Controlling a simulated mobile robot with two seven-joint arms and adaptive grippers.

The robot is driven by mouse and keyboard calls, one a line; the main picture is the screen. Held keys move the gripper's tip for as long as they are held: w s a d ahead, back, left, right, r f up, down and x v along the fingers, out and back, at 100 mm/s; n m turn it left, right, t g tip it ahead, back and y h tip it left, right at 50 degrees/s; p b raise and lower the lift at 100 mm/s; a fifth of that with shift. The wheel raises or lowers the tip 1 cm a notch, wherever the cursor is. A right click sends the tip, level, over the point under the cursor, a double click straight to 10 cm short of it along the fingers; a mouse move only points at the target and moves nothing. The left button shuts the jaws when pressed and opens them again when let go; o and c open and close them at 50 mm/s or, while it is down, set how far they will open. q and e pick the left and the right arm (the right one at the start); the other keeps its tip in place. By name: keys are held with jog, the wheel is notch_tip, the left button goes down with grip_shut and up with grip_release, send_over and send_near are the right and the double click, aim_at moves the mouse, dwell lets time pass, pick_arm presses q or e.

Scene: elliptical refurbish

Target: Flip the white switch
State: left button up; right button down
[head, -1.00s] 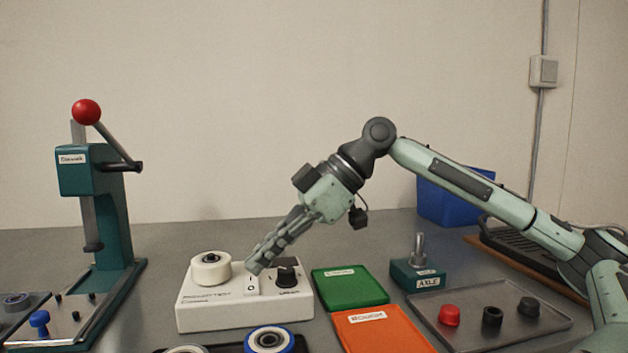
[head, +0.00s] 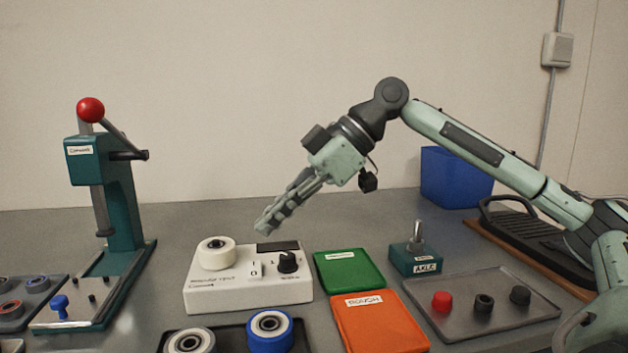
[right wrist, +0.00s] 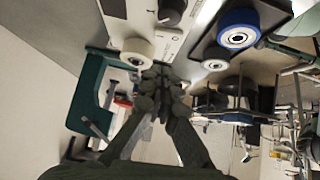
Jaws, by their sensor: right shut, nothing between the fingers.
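The white switch (head: 255,270) is a small rocker marked I and O on top of a white tester box (head: 250,292). It sits between a white wheel (head: 216,252) and a black knob (head: 288,262). My right gripper (head: 264,228) is shut and empty, in the air above the back of the box, apart from the switch. In the right wrist view its closed fingers (right wrist: 160,78) show near the white wheel, with the box's top face beyond. My left gripper is not in view.
A green press (head: 120,220) with a red ball handle stands left. Green (head: 348,271) and orange (head: 380,325) trays lie right of the box. A grey tray (head: 460,318) holds red and black caps. Wheels, one blue-rimmed (head: 270,330), lie in front.

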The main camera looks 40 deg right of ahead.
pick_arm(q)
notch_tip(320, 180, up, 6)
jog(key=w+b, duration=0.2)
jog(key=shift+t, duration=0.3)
pick_arm(e)
jog(key=v, duration=0.8)
jog(key=shift+s, duration=0.3)
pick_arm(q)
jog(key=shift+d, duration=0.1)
pick_arm(e)
jog(key=shift+r, duration=0.1)
